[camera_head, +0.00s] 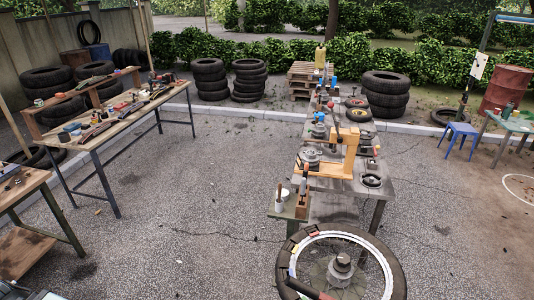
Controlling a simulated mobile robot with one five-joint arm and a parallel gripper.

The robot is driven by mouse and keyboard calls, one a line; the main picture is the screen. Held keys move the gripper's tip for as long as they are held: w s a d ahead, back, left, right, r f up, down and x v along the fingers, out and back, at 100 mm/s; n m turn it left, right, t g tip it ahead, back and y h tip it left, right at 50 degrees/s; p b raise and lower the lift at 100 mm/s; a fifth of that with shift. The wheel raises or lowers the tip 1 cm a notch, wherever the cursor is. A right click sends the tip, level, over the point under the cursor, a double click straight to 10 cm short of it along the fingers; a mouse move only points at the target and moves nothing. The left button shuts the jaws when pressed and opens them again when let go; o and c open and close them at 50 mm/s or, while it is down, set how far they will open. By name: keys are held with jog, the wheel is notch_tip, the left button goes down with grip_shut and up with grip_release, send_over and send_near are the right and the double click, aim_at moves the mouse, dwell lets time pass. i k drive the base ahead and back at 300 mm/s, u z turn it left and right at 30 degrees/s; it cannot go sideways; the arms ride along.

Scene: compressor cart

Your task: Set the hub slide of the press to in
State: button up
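An orange frame with an upright post and a low base (350,150) stands on the long grey work table (345,186); it looks like the press. A round grey metal part (310,155) sits at its left side, by the base. It may belong to the hub slide, but the slide is too small to make out, and I cannot tell its position. A dark upright handle with an orange tip (305,175) stands just in front. My gripper is not in view.
A tool-covered bench (105,125) stands left, another table (25,192) at the left edge. A blue stool (458,132) and red barrel (507,88) are right. Open asphalt lies between the benches.

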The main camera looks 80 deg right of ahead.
aim_at(313, 161)
jog(key=u, duration=0.05)
jog(key=i, duration=1.25)
jog(key=z, duration=2.3)
jog(key=i, duration=2.2)
jog(key=z, duration=0.05)
